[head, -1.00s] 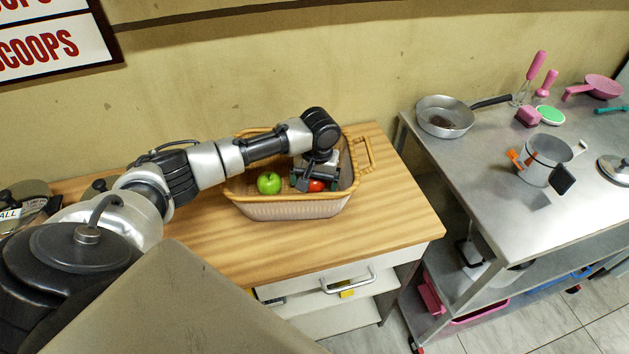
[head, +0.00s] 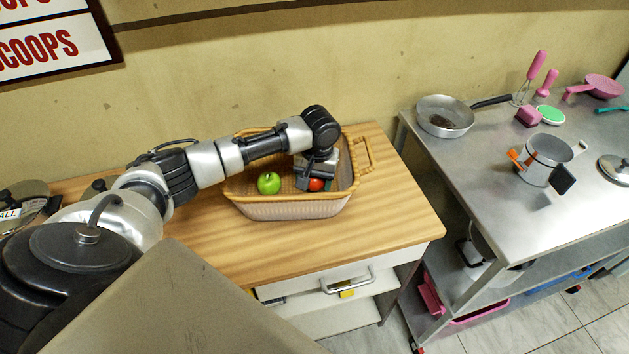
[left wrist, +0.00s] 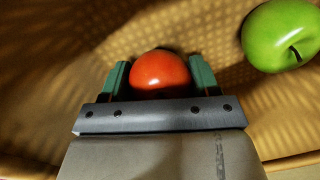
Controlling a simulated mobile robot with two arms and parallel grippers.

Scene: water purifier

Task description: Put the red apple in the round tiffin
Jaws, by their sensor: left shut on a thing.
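The red apple (head: 316,185) is in the basket (head: 290,209) on the wooden counter, partly hidden by my left gripper (head: 317,178). In the left wrist view the red apple (left wrist: 160,71) sits between the two green-lined fingers of my left gripper (left wrist: 160,80), which is shut on it. The apple is still low inside the basket. A round metal container (head: 545,160) with orange and black clips stands open on the steel table at the right; it looks like the round tiffin. My right gripper is not in view.
A green apple (head: 268,183) lies in the basket, left of the red one, and also shows in the left wrist view (left wrist: 281,35). The steel table holds a pan (head: 444,116), a round lid (head: 617,170) and pink utensils. A gap separates counter and table.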

